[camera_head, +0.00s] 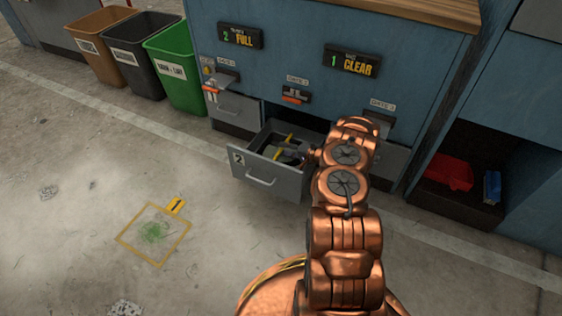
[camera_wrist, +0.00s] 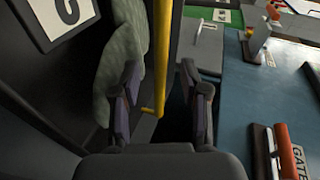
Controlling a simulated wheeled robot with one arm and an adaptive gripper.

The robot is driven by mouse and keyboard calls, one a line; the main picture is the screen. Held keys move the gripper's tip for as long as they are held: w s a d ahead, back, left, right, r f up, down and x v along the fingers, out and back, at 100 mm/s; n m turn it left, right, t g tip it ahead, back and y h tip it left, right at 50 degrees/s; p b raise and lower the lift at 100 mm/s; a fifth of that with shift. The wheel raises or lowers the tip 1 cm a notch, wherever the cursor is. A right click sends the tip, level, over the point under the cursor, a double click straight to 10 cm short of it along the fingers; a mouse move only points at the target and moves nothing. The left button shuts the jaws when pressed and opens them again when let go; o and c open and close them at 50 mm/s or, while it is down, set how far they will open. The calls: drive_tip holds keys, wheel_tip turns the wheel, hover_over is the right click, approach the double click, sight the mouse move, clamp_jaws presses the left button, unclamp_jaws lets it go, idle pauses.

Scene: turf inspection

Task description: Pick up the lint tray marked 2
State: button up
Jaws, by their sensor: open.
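A grey drawer (camera_head: 268,182) marked 2 is pulled out of the blue cabinet. Inside it are dark parts, some grey material and a yellow bar (camera_head: 284,146). In the wrist view a dark panel carries a white plate with an upside-down 2 (camera_wrist: 66,14). A grey fuzzy lump (camera_wrist: 120,50) lies beside the yellow bar, which shows upright (camera_wrist: 162,55). My gripper (camera_wrist: 158,88) is open, its fingers on either side of the bar's lower part. Contact cannot be told. In the head view my gripper (camera_head: 304,152) is over the drawer's right side, partly hidden by my arm.
The blue cabinet (camera_head: 285,60) has signs reading 2 FULL (camera_head: 240,37) and 1 CLEAR (camera_head: 352,61). Brown, black and green bins (camera_head: 178,75) stand at left. A yellow floor square (camera_head: 153,236) holds green debris. An open bay at right holds red (camera_head: 450,172) and blue items.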

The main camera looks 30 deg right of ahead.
drive_tip(key=shift+x, duration=1.2)
drive_tip(key=shift+c, duration=0.3)
clamp_jaws()
